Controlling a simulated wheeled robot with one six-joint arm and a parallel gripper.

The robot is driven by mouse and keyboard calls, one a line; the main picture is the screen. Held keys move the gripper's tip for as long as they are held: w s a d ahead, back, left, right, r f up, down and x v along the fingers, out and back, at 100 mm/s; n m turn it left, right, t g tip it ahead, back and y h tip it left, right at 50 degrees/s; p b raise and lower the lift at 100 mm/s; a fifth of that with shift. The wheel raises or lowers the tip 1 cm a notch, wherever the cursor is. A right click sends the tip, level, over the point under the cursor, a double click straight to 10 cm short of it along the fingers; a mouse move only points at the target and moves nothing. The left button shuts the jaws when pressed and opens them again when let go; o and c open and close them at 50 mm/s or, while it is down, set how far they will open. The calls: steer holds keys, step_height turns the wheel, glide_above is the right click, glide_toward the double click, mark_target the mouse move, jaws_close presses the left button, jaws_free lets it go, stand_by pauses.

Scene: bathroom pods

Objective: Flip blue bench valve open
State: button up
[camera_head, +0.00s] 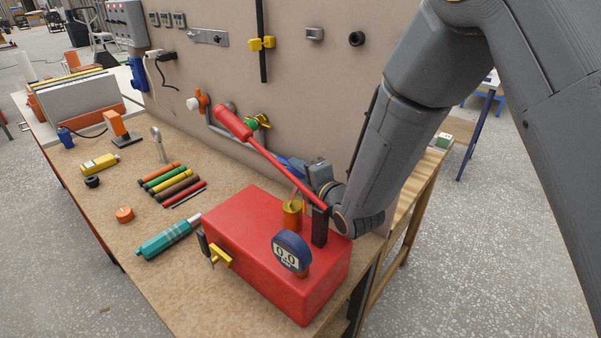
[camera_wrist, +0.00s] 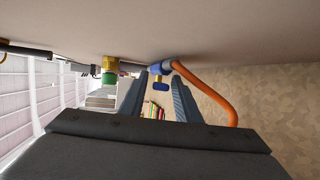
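The blue valve (camera_wrist: 161,69) shows in the wrist view on a pipe fitting near the wall, with an orange hose (camera_wrist: 208,92) curving from it. Its blue handle (camera_wrist: 160,84) hangs beyond and between my fingertips. My gripper (camera_wrist: 157,88) is open, with its two dark fingers apart and nothing seen held between them. I cannot tell whether a finger touches the handle. In the head view, a blue part (camera_head: 290,163) shows beside my gripper near the wall, partly hidden behind the red pump's lever and my wrist.
The red pump box (camera_head: 235,235) with its long red lever (camera_head: 285,175) and round gauge (camera_head: 290,253) stands in front of my gripper. A green and brass fitting (camera_wrist: 110,70) is left of the valve. Coloured sticks (camera_head: 172,181) and a teal tool (camera_head: 168,238) lie on the bench.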

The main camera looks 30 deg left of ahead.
steer(key=shift+o, duration=0.2)
steer(key=shift+r+b, duration=1.25)
steer(key=shift+r, duration=3.75)
